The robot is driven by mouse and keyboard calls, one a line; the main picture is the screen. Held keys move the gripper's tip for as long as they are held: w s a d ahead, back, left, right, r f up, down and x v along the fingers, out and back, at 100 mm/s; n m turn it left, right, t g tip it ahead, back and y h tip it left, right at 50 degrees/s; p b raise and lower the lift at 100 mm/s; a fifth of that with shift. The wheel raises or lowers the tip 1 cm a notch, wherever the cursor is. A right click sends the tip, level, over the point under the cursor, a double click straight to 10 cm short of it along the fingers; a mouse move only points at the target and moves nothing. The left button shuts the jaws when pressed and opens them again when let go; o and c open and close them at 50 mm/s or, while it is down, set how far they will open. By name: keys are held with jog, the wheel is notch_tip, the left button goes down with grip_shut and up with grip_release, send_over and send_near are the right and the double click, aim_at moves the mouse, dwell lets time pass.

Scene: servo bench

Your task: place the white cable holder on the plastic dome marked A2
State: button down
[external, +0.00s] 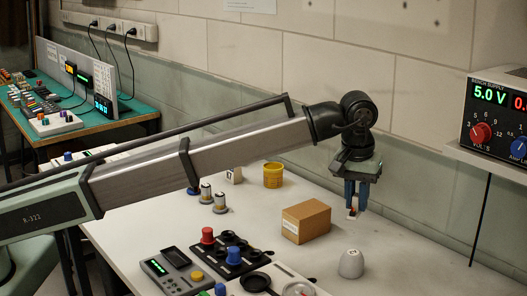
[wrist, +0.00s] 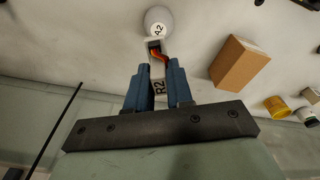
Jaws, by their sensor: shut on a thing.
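My gripper (external: 355,198) is shut on the white cable holder (wrist: 157,72). The holder is a small white piece labelled R2 with an orange-red strand in it, and it sits between the blue fingers (wrist: 157,92). In the external view only its small white and orange end (external: 352,213) shows below the fingertips. The white plastic dome (external: 351,264) stands on the bench, below the gripper. In the wrist view the dome marked A2 (wrist: 158,22) appears just beyond the holder's end. The external view shows the holder above the dome and apart from it.
A brown box (external: 306,221) stands left of the dome, with a yellow tub (external: 273,175) behind it. A panel with red and blue knobs (external: 235,256) is at the front. A power supply (external: 497,128) sits on a shelf at right. The bench right of the box is clear around the dome.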

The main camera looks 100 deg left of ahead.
aim_at(354, 252)
jog(key=m, duration=0.4)
jog(key=shift+w+f+m, duration=0.1)
jog(key=shift+w+m, duration=0.1)
jog(key=shift+m, duration=0.2)
jog(key=shift+f, duration=4.9)
jog(key=shift+f, duration=0.1)
jog(key=c, duration=1)
grip_release()
jog(key=r, duration=0.8)
jog(key=s+d+r, duration=0.1)
jog(key=r, duration=0.3)
jog(key=shift+r, duration=0.1)
